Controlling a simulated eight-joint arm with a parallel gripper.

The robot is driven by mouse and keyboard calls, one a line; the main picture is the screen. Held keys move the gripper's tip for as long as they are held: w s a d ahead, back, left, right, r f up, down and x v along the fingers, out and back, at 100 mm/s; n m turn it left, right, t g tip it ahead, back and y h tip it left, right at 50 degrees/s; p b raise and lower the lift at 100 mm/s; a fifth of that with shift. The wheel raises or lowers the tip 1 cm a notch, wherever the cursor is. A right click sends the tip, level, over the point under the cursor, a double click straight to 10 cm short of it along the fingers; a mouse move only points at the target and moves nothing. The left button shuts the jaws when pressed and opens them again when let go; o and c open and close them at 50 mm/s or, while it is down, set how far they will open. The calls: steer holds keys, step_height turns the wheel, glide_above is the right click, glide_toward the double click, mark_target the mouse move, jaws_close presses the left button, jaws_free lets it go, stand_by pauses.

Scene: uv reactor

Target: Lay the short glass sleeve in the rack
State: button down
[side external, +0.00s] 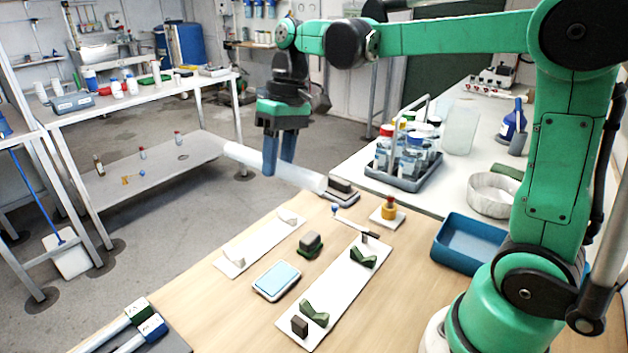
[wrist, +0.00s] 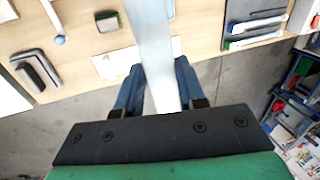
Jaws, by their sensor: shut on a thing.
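My gripper (side external: 279,167) is shut on a pale, translucent glass sleeve (side external: 302,177), gripping it around its middle. The sleeve is held level or nearly so, above the far edge of the wooden table and clear of it. In the wrist view the sleeve (wrist: 152,45) runs lengthwise between the blue fingers (wrist: 157,85). Two white strips lie on the table. One strip (side external: 337,279) bears two green V-shaped supports (side external: 314,313) and a dark end block. The other strip (side external: 262,243) bears two pale supports. Both strips are empty of any sleeve.
A brown block on a green base (side external: 311,243) and a light-blue pad (side external: 277,280) lie between the strips. A yellow-and-red piece (side external: 389,208) stands behind. A blue tray (side external: 470,247) is at right, a bottle caddy (side external: 405,172) behind, and white-handled tools (side external: 130,325) at front left.

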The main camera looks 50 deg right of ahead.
steer(key=shift+s+r+n, duration=0.15)
steer(key=shift+s+n, duration=0.3)
steer(key=shift+n, duration=0.15)
steer(key=s+d+r+n+g+h, duration=0.2)
steer(key=s+n, duration=0.8)
steer(key=n, duration=0.6)
steer(key=shift+s+r+g+h, duration=0.15)
steer(key=shift+r+g+h, duration=0.3)
steer(key=shift+r, duration=0.3)
step_height(320, 180, down, 20)
steer(key=shift+r, duration=0.2)
steer(key=c, duration=0.5)
jaws_free()
